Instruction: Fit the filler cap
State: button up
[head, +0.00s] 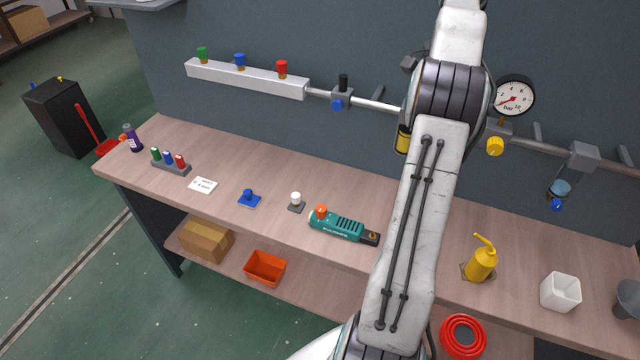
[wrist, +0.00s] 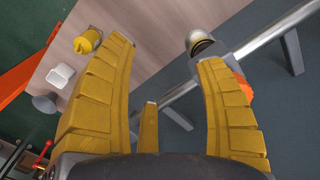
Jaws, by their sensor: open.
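No part is clearly marked as the filler cap. A small white-topped piece (head: 296,200) stands on a grey base on the bench, and a blue knobbed piece (head: 249,199) lies to its left. A yellow oil can (head: 481,262) stands right of my arm; it also shows in the wrist view (wrist: 88,41). My gripper (wrist: 166,52) is open, with nothing seen between its yellow fingers. Beyond the right fingertip, a round-ended fitting (wrist: 201,43) sits by the pipe. An orange part (wrist: 243,88) is partly hidden by that finger. My arm hides part of the pipe in the head view.
A pipe (head: 375,104) runs along the wall, with a pressure gauge (head: 514,95) and a yellow knob (head: 495,146). A teal tool (head: 337,224), a white cup (head: 561,292) and a grey funnel (head: 629,298) are on the bench. The bench's left front is fairly open.

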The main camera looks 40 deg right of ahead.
jog(key=w+a+f+n+b, duration=0.3)
jog(key=w+a+f+n, duration=0.3)
jog(key=a+f, duration=0.4)
jog(key=w+a+f+n+b, duration=0.4)
jog(key=w+a+f+n, duration=0.2)
jog(key=a+f, duration=0.3)
jog(key=shift+w+a+f, duration=0.4)
jog(key=shift+w+a, duration=0.2)
jog(key=shift+a, duration=0.2)
jog(key=shift+w, duration=0.1)
